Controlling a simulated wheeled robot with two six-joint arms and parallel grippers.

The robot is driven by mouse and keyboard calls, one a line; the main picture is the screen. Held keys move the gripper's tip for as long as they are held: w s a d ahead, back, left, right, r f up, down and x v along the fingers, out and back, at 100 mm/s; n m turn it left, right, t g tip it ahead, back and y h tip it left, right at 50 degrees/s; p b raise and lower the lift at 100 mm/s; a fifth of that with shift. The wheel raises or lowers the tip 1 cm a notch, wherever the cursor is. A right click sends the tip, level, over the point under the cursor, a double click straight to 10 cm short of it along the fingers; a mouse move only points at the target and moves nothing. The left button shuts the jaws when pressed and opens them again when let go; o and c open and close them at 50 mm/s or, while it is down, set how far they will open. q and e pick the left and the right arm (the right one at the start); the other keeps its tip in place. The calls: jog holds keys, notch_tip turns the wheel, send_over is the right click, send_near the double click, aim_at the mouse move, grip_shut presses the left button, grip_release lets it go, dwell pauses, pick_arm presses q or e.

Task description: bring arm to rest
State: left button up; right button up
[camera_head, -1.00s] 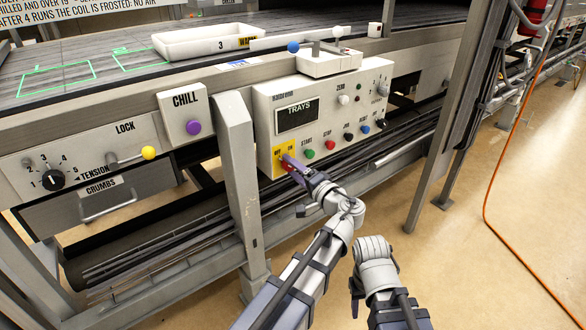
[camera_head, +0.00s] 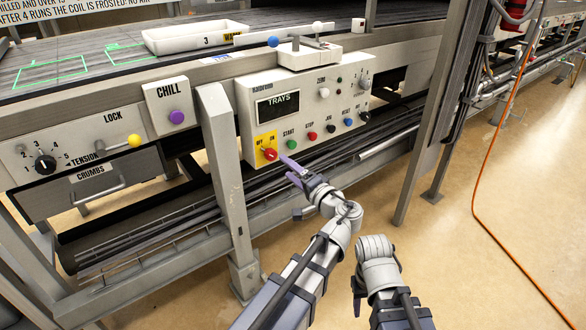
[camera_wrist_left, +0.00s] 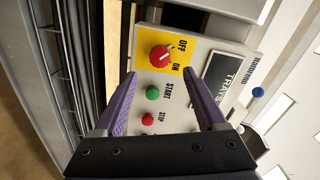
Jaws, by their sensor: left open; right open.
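My left gripper (camera_head: 292,187) is open and empty, just in front of and below the control panel (camera_head: 330,118). It is apart from the red OFF/ON knob (camera_head: 270,154) on its yellow plate. In the left wrist view, the two purple fingers (camera_wrist_left: 160,76) stand wide apart with nothing between them touching.
A green START button (camera_head: 290,144) and several other buttons line the panel. The grey post (camera_head: 226,185) stands left of my left arm. The yellow-tipped LOCK lever (camera_head: 134,141) and CHILL box (camera_head: 166,103) are further left. The tan floor at right is open, crossed by an orange hose (camera_head: 484,200).

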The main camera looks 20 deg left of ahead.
pick_arm(q)
jog(key=s+a+f+n+g+h, duration=0.2)
jog(key=s+f+g+h, duration=0.3)
jog(key=f, duration=0.4)
jog(key=s+a+f+n+g+h, duration=0.1)
jog(key=s+f+n+g+h, duration=0.2)
jog(key=s+f, duration=0.5)
jog(key=s+d+f+m+g+h+p, duration=0.1)
jog(key=s+d+m+g+h, duration=0.2)
jog(key=d, duration=0.5)
jog(key=s+d+f+m+h+p, duration=0.1)
jog(key=s+d+m+h+p, duration=0.1)
jog(key=s+d, duration=0.55)
notch_tip(320, 180, up, 38)
jog(key=w+d+p, duration=0.1)
jog(key=p, duration=3.6)
jog(key=shift+w+d+f+n+p, duration=0.15)
jog(key=shift+w+d+n+p, duration=0.1)
jog(key=shift+w+n+p, duration=0.05)
